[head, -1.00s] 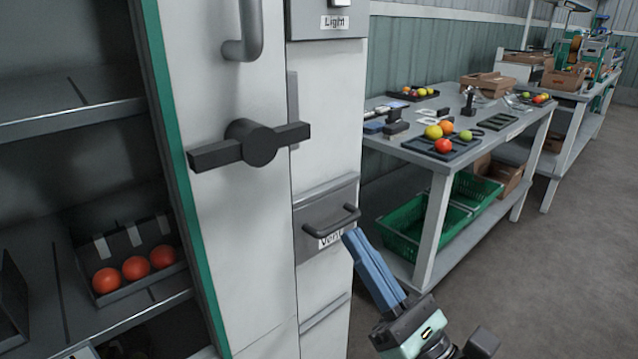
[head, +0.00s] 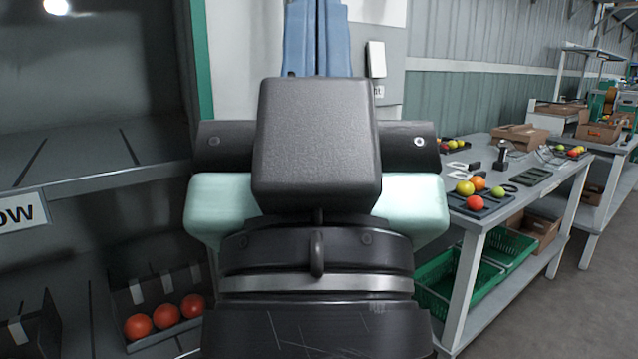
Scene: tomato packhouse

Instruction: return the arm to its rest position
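My gripper (head: 316,38) is large in the middle of the head view, seen from behind, with its blue fingers pointing up and away. The fingers lie close side by side; their tips run out of the top of the picture, and my wrist hides part of them. I cannot tell whether they are fully shut, and I see nothing held.
An open shelf unit on the left holds a dark box (head: 158,338) with red tomatoes. At the right, a grey table (head: 545,188) carries trays of tomatoes, with green crates (head: 462,285) below. Grey floor (head: 590,300) is free at the far right.

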